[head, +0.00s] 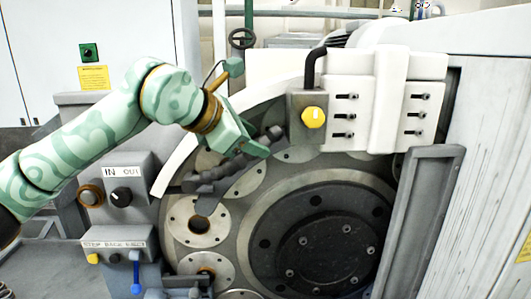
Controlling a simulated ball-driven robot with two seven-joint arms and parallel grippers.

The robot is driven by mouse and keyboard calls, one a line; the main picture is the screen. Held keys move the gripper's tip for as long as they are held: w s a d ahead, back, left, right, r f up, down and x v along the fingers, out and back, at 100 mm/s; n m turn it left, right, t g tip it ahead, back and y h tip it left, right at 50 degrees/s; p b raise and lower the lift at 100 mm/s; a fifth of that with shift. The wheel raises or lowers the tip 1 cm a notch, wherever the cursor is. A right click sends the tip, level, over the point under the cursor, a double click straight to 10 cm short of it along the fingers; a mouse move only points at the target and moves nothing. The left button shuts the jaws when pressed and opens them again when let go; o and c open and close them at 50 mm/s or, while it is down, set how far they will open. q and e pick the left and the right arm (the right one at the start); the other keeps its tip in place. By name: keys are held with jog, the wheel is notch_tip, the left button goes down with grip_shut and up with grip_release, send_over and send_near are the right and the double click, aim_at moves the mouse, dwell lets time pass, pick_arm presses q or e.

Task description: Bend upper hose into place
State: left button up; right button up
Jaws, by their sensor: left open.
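A dark grey segmented hose (215,177), which appears to be the upper hose, runs slantwise in front of the round machine face. Its lower left end is near the control box and its upper right part rises toward the yellow-knob block. My left gripper (252,146) comes in from the upper left, with its green fingers at the upper part of this hose. The gripper is open. The fingers overlap the hose in the picture; I cannot tell whether they touch it. My right gripper is not in view.
A dark rotary disc (325,245) fills the lower middle. A white block (365,95) with bolts and a yellow knob (313,117) stands at upper right. Control boxes (122,194) with knobs and levers stand at lower left. A grey guard (422,220) borders the right.

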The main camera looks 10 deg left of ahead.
pick_arm(q)
jog(key=b+v, duration=0.2)
jog(key=v, duration=0.9)
jog(key=shift+d, duration=0.1)
